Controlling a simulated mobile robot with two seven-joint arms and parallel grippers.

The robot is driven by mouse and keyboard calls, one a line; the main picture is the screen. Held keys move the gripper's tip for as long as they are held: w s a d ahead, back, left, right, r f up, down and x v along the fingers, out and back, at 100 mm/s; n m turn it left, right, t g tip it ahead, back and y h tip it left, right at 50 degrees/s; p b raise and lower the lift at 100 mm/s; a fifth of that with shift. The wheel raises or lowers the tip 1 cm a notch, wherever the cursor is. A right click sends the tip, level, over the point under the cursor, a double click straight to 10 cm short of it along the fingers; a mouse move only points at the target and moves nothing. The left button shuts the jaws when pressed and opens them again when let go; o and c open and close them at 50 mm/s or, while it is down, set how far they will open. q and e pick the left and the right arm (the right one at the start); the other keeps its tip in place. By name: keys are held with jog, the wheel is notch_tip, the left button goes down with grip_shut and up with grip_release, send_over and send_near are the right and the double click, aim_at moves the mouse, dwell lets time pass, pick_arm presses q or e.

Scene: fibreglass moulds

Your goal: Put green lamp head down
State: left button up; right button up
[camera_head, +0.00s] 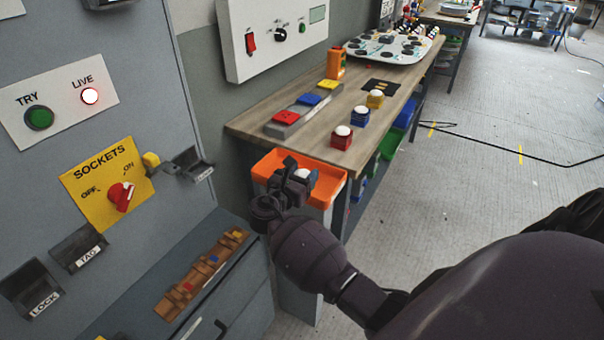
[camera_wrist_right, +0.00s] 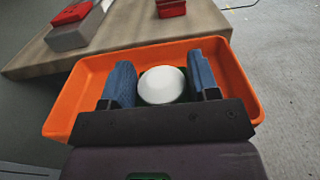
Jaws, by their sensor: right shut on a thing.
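The green lamp head (camera_wrist_right: 162,87) has a white dome, and a little green shows under it in the right wrist view. My right gripper (camera_wrist_right: 161,82) is shut on it, with one blue-grey finger on each side of the dome. In the head view the white dome (camera_head: 303,174) shows between the fingers of my right gripper (camera_head: 297,176). Gripper and lamp head are over or inside the orange tray (camera_head: 327,197). The lamp head's underside is hidden, so I cannot tell whether it touches the tray floor. My left gripper is not in view.
The wooden bench (camera_head: 262,116) carries red (camera_head: 341,138), blue (camera_head: 360,117) and yellow (camera_head: 375,99) white-domed lamp heads. A grey rail (camera_head: 285,130) with coloured blocks lies near the wall. A grey panel (camera_head: 150,60) stands on the left. The tray's raised rim surrounds the gripper.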

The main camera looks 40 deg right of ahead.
jog(key=o, duration=1)
jog(key=shift+f, duration=0.1)
